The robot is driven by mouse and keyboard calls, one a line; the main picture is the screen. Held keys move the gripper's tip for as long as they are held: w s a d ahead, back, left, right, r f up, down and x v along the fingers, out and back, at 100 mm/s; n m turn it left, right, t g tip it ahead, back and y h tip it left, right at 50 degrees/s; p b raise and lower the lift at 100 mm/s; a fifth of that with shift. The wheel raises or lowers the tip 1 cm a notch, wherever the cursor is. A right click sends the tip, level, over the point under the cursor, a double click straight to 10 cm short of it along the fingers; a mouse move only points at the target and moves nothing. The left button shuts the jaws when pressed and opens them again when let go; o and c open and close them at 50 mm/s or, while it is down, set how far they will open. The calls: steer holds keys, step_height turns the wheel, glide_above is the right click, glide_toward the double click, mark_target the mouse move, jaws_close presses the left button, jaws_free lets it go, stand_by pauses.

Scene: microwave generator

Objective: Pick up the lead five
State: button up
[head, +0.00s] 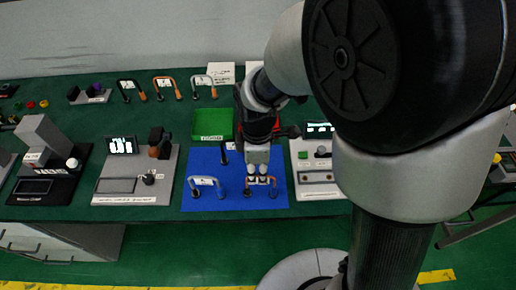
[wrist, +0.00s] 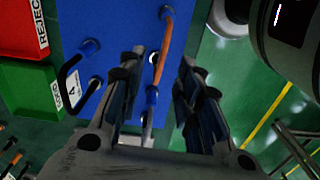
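No label that I can read as five is visible, so I cannot tell which lead is lead five. A U-shaped lead with an orange part (head: 273,184) stands on the blue mat (head: 240,201), just below my gripper (head: 262,178). In the wrist view this orange lead (wrist: 164,45) runs between the two fingers of my gripper (wrist: 160,88), which are apart with gaps on both sides. A grey lead (head: 205,181) stands to its left on the mat. A black lead (wrist: 66,72) with a white label shows left of the fingers in the wrist view.
A green tray (head: 200,124) lies behind the mat; a red tray marked REJECT (wrist: 18,30) shows in the wrist view. Three labelled leads stand at the back, including an orange one (head: 166,83). Instrument panels (head: 130,187) (head: 318,182) flank the mat closely.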

steer(key=f+b, duration=0.1)
steer(key=f, duration=0.1)
steer(key=f+b, duration=0.1)
steer(key=f, duration=0.1)
steer(key=d+f, duration=0.1)
steer(key=f, duration=0.1)
steer(key=shift+f+b, duration=0.3)
steer(key=shift+b, duration=0.1)
steer(key=shift+r, duration=0.1)
steer(key=shift+c, duration=0.6)
jaws_close()
